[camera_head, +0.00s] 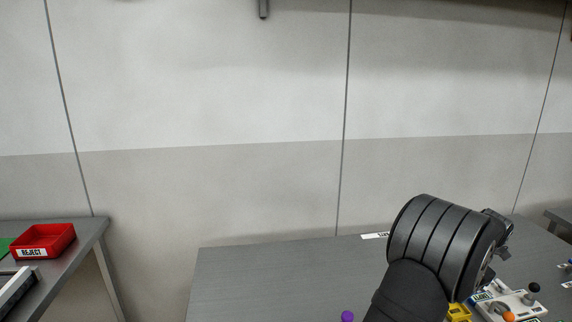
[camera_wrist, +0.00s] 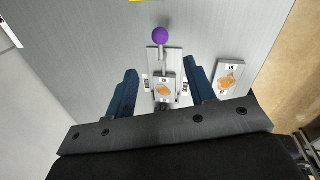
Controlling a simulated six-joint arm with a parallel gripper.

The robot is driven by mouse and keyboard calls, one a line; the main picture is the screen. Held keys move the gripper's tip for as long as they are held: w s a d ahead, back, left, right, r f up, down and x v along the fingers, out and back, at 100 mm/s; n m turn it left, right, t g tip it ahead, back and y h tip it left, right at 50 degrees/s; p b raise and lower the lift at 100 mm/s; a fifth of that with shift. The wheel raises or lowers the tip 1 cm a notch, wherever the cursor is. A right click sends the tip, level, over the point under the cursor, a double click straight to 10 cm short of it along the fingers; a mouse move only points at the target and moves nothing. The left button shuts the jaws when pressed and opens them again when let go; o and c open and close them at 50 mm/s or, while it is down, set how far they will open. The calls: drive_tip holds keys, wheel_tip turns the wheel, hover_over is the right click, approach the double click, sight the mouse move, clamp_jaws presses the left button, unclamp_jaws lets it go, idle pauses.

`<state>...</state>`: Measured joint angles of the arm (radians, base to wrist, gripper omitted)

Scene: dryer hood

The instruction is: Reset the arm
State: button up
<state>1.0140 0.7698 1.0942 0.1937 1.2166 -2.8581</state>
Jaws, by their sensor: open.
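My gripper (camera_wrist: 160,92) shows in the wrist view with its two blue fingers spread apart and nothing between the tips. Below and between the fingers, a grey fixture (camera_wrist: 158,58) with a purple ball knob (camera_wrist: 160,35) and an orange-brown piece stands on the grey table. I cannot tell the gap between the fingers and this fixture. In the head view my black arm (camera_head: 440,245) rises over the right part of the table, and the gripper fingers are hidden. The purple knob (camera_head: 347,316) shows at the bottom edge there.
A second plate (camera_wrist: 229,78) with an orange-brown piece lies right of the fixture. In the head view, a red REJECT bin (camera_head: 43,241) stands on a left side table. A white panel with knobs (camera_head: 508,303) and a yellow part (camera_head: 459,312) are beside my arm. The grey table's (camera_head: 260,280) left part is clear.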

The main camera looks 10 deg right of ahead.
drive_tip(key=f, duration=0.4)
drive_tip(key=w+f, duration=0.1)
drive_tip(key=f, duration=0.3)
drive_tip(key=w+f, duration=0.1)
drive_tip(key=f, duration=0.3)
drive_tip(key=shift+w+a, duration=0.15)
drive_tip(key=shift+a, duration=0.1)
drive_tip(key=shift+s+m, duration=0.55)
drive_tip(key=shift+m, duration=0.65)
